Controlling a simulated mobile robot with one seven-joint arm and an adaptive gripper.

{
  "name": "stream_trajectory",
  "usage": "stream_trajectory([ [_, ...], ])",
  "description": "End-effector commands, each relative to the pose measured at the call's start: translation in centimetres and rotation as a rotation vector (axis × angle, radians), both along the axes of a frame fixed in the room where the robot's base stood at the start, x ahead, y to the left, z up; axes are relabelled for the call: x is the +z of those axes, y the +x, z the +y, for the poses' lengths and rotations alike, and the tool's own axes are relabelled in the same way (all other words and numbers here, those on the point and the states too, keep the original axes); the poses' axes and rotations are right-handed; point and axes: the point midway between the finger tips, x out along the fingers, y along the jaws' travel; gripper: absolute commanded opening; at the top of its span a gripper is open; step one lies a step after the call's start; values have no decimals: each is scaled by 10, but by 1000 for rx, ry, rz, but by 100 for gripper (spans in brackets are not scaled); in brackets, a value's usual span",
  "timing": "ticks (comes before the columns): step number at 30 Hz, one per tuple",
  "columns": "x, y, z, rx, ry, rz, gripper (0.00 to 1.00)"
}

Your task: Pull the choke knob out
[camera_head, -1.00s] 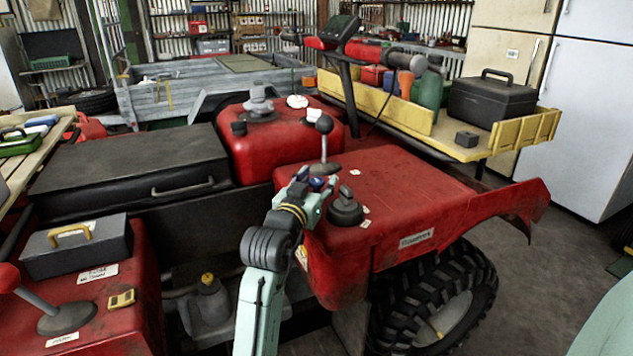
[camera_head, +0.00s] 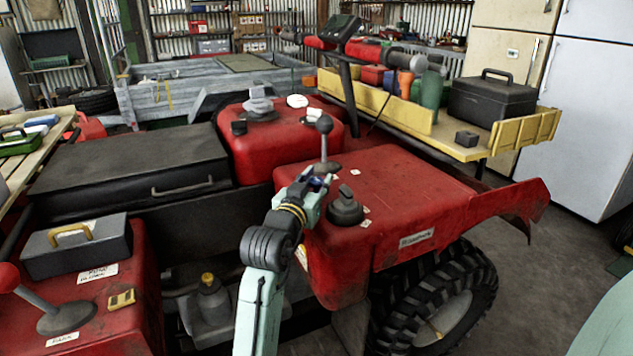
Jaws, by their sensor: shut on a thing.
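My gripper (camera_head: 318,182) is at the left edge of the red fender (camera_head: 400,195), just in front of the foot of a lever. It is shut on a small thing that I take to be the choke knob. The fingers and wrist hide most of it, so how far out it stands cannot be told. A black turn knob (camera_head: 345,207) sits on the fender just right of my gripper, apart from it. The lever (camera_head: 324,126) with a grey ball stands upright right behind my gripper.
A red tank (camera_head: 265,145) with caps stands behind, left of the lever. A black seat box (camera_head: 130,160) lies to the left. A grey box (camera_head: 75,248) and a red-knobbed lever (camera_head: 40,300) are at the lower left. Air above the fender's right part is free.

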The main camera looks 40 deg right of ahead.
Motion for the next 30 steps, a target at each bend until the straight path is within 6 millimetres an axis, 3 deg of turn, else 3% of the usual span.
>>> stream_trajectory([
  [9, 28, 0, 0, 0, 1, -1, 0],
  [17, 28, 0, 0, 1, -3, -4, 0],
  [18, 29, 0, 0, 1, -4, -5, 29],
  [27, 27, 0, 0, 0, -1, -2, 48],
  [30, 27, 0, 0, 0, -1, -1, 48],
])
